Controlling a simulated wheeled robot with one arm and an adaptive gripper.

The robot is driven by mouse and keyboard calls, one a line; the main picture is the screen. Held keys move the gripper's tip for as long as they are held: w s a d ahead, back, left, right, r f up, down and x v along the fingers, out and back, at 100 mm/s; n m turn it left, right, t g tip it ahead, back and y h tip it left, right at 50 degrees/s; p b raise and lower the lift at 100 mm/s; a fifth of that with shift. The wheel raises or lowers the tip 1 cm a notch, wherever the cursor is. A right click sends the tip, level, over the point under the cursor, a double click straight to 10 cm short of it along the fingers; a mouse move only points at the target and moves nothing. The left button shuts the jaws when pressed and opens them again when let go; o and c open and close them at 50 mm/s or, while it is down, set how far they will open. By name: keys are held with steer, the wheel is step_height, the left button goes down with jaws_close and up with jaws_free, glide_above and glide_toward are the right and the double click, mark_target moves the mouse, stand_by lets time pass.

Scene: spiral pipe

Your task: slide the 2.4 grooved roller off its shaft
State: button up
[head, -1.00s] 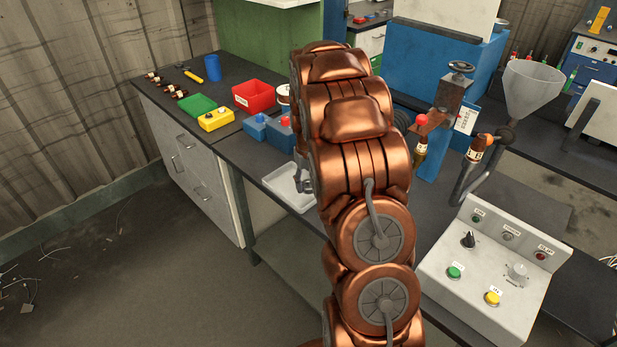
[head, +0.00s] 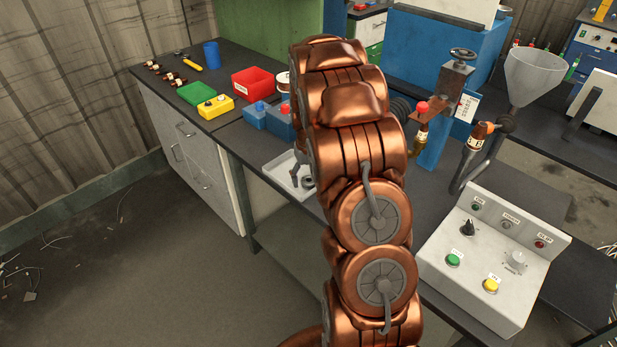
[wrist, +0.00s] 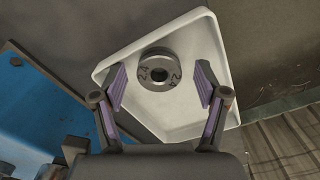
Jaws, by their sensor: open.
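A grey metal roller (wrist: 159,69) with a centre hole lies in a white tray (wrist: 218,112). Its face has dark markings that look like a 2 and a 4, not fully legible. My gripper (wrist: 160,88) is open, with its purple-padded fingers on either side of the roller and visible gaps to it. In the head view the tray (head: 273,171) sits at the bench's front edge, with the roller (head: 308,181) partly hidden by my arm. My gripper (head: 298,172) is over the tray there, also mostly hidden. I cannot make out a shaft with a roller on it.
A control panel (head: 490,260) and a blue machine post (head: 432,150) stand to the right.

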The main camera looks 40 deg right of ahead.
steer(key=shift+r, duration=0.15)
stand_by(0.3)
step_height(320, 180, up, 7)
steer(key=w+a+r+n, duration=0.1)
steer(key=w+a+r, duration=0.1)
steer(key=a, duration=0.6)
steer(key=w+a+r+n+p, duration=0.1)
steer(key=w+a, duration=0.3)
steer(key=a, duration=0.4)
steer(key=w+a+r+n+p, duration=0.1)
steer(key=w+a+r, duration=0.2)
steer(key=a, duration=0.6)
steer(key=shift+w+r+n, duration=0.3)
steer(key=shift+r+n, duration=0.1)
steer(key=shift+r, duration=0.1)
steer(key=shift+a, duration=0.1)
steer(key=s+d+r, duration=0.1)
steer(key=s+r, duration=0.2)
steer(key=s, duration=0.7)
steer(key=s+r, duration=0.3)
steer(key=s, duration=0.6)
steer(key=s+a+f+g, duration=0.1)
steer(key=s+f, duration=0.1)
steer(key=s, duration=2.1)
steer(key=shift+s+g, duration=0.35)
steer(key=shift+g, duration=0.05)
